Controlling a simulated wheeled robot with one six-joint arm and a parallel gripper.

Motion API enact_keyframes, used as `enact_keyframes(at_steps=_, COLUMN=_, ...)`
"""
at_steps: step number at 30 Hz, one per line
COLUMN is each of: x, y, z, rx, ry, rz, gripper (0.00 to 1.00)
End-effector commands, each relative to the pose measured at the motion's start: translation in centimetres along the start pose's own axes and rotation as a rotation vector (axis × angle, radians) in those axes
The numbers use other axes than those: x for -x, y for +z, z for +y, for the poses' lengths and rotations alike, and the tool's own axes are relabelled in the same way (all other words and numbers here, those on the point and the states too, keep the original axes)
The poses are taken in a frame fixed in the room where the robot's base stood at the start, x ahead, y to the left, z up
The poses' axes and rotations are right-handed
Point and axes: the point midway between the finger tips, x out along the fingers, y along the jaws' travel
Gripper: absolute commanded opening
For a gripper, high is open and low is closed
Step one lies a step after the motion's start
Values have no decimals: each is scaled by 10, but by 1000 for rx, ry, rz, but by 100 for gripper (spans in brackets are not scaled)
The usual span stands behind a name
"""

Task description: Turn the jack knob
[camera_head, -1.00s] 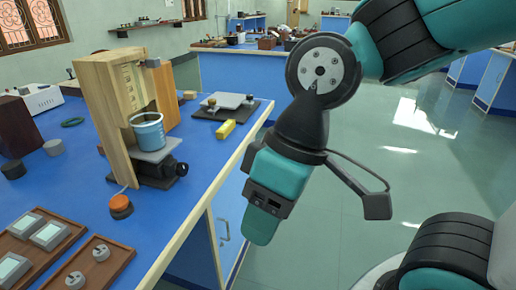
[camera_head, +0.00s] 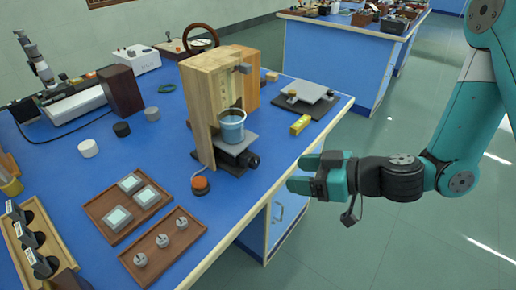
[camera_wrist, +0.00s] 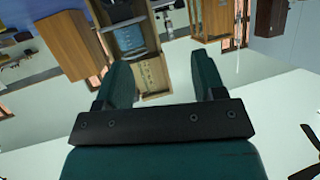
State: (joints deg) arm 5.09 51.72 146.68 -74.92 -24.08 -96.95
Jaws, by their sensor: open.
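The jack's black knob (camera_head: 250,161) sticks out at the right of the small lab jack (camera_head: 236,146), under the wooden stand (camera_head: 199,118). A blue beaker (camera_head: 231,127) stands on the jack's grey plate. My gripper (camera_head: 299,173) is open and empty, apart from the knob, to its right past the bench edge. It points left towards the bench. In the wrist view my two fingers (camera_wrist: 162,78) stand wide apart with nothing held. A wooden frame shows beyond them; I cannot make out the knob there.
An orange button (camera_head: 200,185) lies in front of the jack. A yellow block (camera_head: 300,125) and a black-based platform (camera_head: 305,97) stand behind at the right. Wooden trays (camera_head: 172,260) lie in front. The floor right of the bench is clear.

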Motion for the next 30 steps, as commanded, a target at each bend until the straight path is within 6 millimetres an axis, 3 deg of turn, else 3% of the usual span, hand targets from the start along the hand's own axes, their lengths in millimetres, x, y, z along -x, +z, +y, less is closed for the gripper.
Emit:
enact_keyframes(at_steps=5, x=9, y=20, z=29, rx=11, ry=175, rz=-12, gripper=63)
enact_keyframes(at_steps=11, x=4, y=32, z=38, rx=29, ry=230, rz=-29, gripper=63)
enact_keyframes(at_steps=17, x=-28, y=29, z=44, rx=34, ry=229, rz=-27, gripper=63)
enact_keyframes(at_steps=30, x=-121, y=32, z=65, rx=36, ry=228, rz=-25, gripper=63)
